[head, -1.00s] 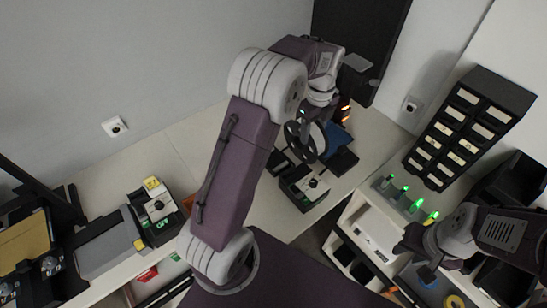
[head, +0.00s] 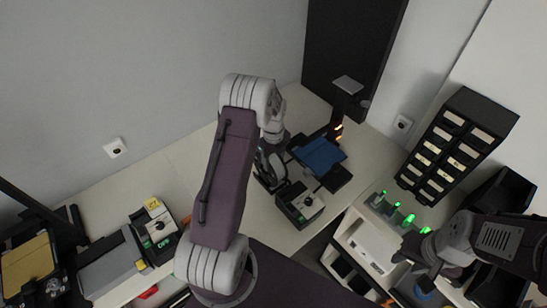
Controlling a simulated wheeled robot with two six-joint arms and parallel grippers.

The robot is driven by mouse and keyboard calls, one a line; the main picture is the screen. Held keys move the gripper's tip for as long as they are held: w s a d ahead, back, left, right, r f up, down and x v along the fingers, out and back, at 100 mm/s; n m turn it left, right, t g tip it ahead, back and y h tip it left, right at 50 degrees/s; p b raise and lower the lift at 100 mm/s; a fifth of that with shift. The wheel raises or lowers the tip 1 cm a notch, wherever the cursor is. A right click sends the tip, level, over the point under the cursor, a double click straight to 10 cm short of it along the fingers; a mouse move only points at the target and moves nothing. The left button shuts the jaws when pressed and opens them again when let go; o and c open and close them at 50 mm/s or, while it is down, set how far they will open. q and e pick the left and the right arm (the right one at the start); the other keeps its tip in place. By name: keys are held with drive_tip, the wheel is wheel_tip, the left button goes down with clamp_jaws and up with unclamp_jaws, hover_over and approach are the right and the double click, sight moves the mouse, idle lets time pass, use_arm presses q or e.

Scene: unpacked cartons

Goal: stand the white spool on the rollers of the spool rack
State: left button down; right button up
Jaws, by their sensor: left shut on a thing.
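The white spool (head: 262,168), seen nearly edge-on with dark flanges, is in my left gripper (head: 271,140) above the back counter. My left gripper is shut on it, and the forearm hides much of both. I cannot make out the spool rack or its rollers for certain; dark parts beside the spool are partly covered by it. Whether the spool touches anything below is unclear. My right gripper (head: 408,252) is at the lower right over the side counter, away from the spool; its fingers are too dark to read.
A machine with a blue plate (head: 319,155) and a control box (head: 300,204) stand just right of the spool. A black drawer cabinet (head: 456,145) and green-lit items (head: 402,217) are further right. A grey-lidded machine (head: 112,264) is at left. Bare counter (head: 187,178) lies between.

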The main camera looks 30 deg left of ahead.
use_arm(q)
drive_tip(key=shift+s+f+b, duration=0.1)
drive_tip(key=shift+f+b, duration=0.1)
drive_tip(key=shift+b, duration=0.1)
drive_tip(key=c, duration=0.6)
unclamp_jaws()
